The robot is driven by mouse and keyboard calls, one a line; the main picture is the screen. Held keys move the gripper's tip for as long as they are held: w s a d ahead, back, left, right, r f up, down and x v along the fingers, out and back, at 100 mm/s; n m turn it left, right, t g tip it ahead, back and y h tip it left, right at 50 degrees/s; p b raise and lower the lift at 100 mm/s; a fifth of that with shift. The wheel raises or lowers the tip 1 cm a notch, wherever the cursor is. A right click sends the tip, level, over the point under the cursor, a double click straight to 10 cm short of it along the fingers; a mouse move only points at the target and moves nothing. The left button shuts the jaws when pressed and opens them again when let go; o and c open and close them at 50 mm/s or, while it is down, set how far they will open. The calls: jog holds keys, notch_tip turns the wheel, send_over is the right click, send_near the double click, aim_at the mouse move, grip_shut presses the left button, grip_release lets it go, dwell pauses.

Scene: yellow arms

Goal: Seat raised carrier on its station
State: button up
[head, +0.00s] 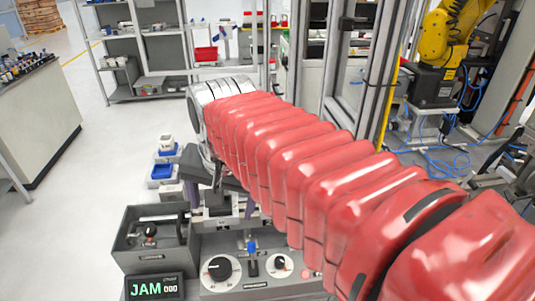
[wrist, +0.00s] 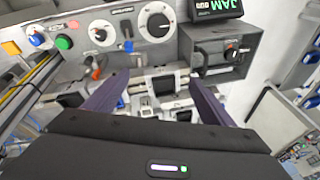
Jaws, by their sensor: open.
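My gripper (head: 217,184) is open over the line behind the control panel, its two dark purple fingers apart. In the wrist view my gripper (wrist: 156,80) has a grey block with a dark top (wrist: 165,84) between and beyond its fingertips. This may be the raised carrier, but I cannot tell whether it is tilted or lifted. No finger clearly touches it. In the head view my arm and fingers partly hide that spot. A display (head: 155,288) reads JAM 000; it also shows in the wrist view (wrist: 214,8).
The control panel (head: 245,284) has knobs and a blue-tipped lever (head: 252,247). A grey box with a black knob (head: 150,234) stands at its left. Blue trays (head: 162,171) line up behind. A metal post (head: 345,70) rises at right. The floor at left is clear.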

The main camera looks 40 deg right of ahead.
jog(key=w+d+r+m+g, duration=0.1)
jog(key=d+r+m+g, duration=0.2)
jog(key=d+m, duration=1.1)
jog(key=shift+w+r+m+y, duration=0.25)
jog(key=shift+r+m+y, duration=0.15)
jog(key=shift+r, duration=0.15)
jog(key=shift+d+f, duration=0.1)
jog(key=shift+f, duration=0.05)
notch_tip(320, 180, down, 14)
jog(key=shift+r, duration=0.25)
jog(key=shift+c, duration=0.4)
jog(key=c, duration=1.3)
jog(key=shift+r, duration=0.1)
